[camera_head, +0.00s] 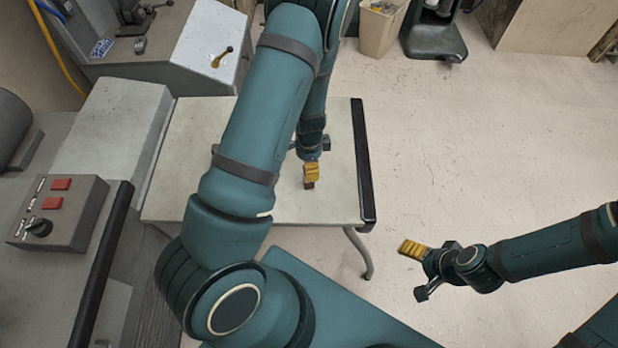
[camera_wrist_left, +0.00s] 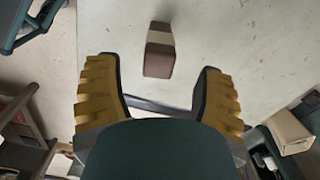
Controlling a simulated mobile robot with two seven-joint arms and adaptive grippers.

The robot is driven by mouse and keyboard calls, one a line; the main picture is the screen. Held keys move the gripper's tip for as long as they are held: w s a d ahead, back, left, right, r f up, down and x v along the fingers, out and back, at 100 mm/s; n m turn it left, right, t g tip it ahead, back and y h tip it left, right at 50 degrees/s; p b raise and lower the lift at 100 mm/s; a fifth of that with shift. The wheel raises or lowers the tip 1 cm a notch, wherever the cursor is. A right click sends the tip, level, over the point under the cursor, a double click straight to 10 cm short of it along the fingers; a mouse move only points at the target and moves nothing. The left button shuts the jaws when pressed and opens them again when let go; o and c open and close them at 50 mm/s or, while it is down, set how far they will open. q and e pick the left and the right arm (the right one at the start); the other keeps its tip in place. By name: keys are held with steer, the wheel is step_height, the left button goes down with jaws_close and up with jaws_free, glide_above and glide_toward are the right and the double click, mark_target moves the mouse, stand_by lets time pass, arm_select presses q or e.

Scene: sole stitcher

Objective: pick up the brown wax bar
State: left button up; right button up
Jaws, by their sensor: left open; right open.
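The brown wax bar (camera_wrist_left: 159,62) lies on the pale table, with a lighter band across its middle, in the left wrist view. It lies ahead of and between the two yellow-padded fingers of my left gripper (camera_wrist_left: 158,82), which is open, with gaps on both sides. In the head view the left gripper (camera_head: 311,171) points down at the table, and a small brown part of the bar (camera_head: 309,185) shows just below its yellow pad. My right gripper (camera_head: 414,271) is open and empty, off the table to the right.
The pale table (camera_head: 340,150) has a black right edge and is otherwise mostly clear. A control box (camera_head: 60,212) with red buttons stands on the machine at left. A grey machine (camera_head: 200,45) stands behind the table, and a beige bin (camera_head: 380,28) stands at the back.

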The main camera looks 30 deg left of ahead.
arm_select(q)
step_height(320, 180, down, 5)
steer(key=shift+f+b, duration=0.2)
steer(key=shift+b, duration=0.75)
steer(key=shift+s, duration=0.1)
jaws_close()
